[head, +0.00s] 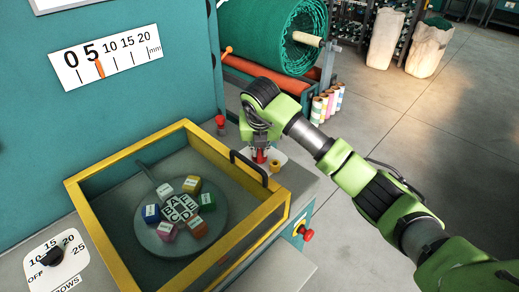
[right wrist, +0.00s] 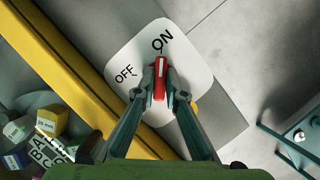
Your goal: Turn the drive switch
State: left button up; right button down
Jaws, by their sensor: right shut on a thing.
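The drive switch is a red lever knob (right wrist: 159,80) on a white plate (right wrist: 202,72) marked OFF at left and ON at the top in the right wrist view. My right gripper (right wrist: 160,82) is shut on the red knob, one finger on each side. The knob's long axis points up, roughly toward ON. In the head view my right gripper (head: 260,140) reaches down onto the red knob (head: 260,157), beside the yellow-framed box. The gripper partly hides the plate (head: 279,157) there. My left gripper is not in view.
A yellow-framed box (head: 126,153) with a black handle (head: 248,167) holds a round plate of coloured blocks. A yellow knob (head: 275,166) sits close to the switch. A red button (head: 305,234) is on the front. A ROWS dial (head: 52,258) is at lower left.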

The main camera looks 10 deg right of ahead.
jog(key=n+b, duration=0.1)
jog(key=n+y+b, duration=0.1)
jog(key=n+b, duration=0.2)
jog(key=shift+w+d+f+y, duration=0.1)
jog(key=shift+d+f+y, duration=0.05)
jog(key=shift+d+y, duration=0.15)
jog(key=shift+n+y+b, duration=0.3)
jog(key=shift+n+b, duration=0.5)
jog(key=shift+n, duration=0.2)
jog(key=n+y+b, duration=0.1)
jog(key=n, duration=0.1)
jog(key=shift+n, duration=0.3)
jog(key=shift+r+n+g+y+b, duration=0.25)
jog(key=shift+n+g+b, duration=0.2)
jog(key=shift+n, duration=0.45)
jog(key=n+y, duration=0.1)
jog(key=n, duration=0.1)
jog(key=shift+w+n+g, duration=0.1)
jog(key=shift+n+g, duration=0.2)
jog(key=shift+g, duration=0.05)
jog(key=n+g, duration=0.1)
jog(key=n, duration=0.3)
jog(key=shift+w+d+n+g+y, duration=0.1)
jog(key=shift+n+g+y, duration=0.15)
jog(key=shift+n+g, duration=0.15)
